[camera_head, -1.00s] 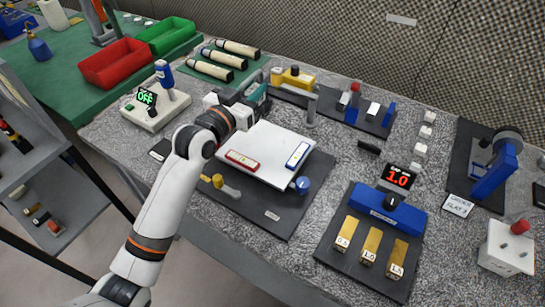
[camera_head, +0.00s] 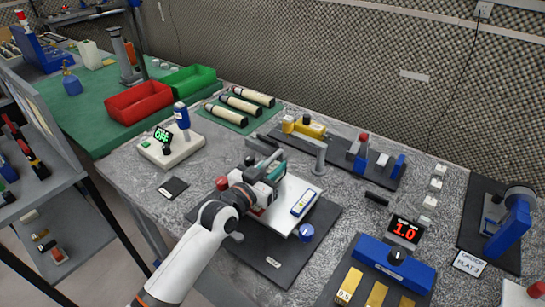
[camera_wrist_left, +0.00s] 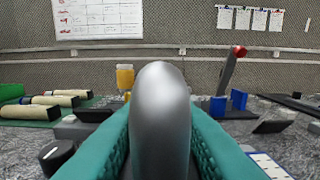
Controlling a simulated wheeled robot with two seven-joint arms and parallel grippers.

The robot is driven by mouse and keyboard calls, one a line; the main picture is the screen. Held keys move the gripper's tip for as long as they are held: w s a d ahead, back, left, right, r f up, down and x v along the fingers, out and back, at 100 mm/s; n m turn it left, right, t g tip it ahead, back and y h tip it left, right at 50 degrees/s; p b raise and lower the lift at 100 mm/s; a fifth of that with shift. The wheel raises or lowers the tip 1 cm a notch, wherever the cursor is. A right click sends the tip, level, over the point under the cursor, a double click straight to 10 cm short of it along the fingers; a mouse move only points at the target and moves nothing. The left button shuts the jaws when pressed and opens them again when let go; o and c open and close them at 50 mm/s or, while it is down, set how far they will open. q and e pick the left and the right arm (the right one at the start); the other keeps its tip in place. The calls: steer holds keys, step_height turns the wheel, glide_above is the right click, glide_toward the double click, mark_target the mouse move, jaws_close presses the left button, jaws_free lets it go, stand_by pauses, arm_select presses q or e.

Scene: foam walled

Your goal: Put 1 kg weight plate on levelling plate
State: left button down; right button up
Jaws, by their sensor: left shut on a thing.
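The white levelling plate (camera_head: 282,217) sits on a dark base mat in the head view, with a blue-framed level vial (camera_head: 303,203) on it. My left gripper (camera_head: 270,172) is above the plate's far left part and hides some of it. In the left wrist view its teal fingers (camera_wrist_left: 160,140) are shut on a smooth grey rounded disc, taken as the 1 kg weight plate (camera_wrist_left: 160,105), held on edge between them. The disc is hard to make out in the head view. Whether it touches the levelling plate cannot be told. My right gripper is not in view.
A blue knob (camera_head: 306,232) stands at the plate's near right corner. A grey post (camera_head: 320,158) stands just behind the plate. A device reading OFF (camera_head: 170,147) is at the left. A blue unit (camera_head: 395,264) beside a 1.0 display (camera_head: 406,231) is at the right.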

arm_select(q)
steer(key=shift+f, duration=0.25)
steer(key=shift+f, duration=0.15)
steer(key=c, duration=1.2)
jaws_free()
steer(key=shift+f, duration=0.15)
steer(key=shift+o, duration=0.2)
steer(key=shift+r, duration=0.2)
steer(key=b+v, duration=0.1)
steer(key=v, duration=1.1)
steer(key=shift+s, duration=0.1)
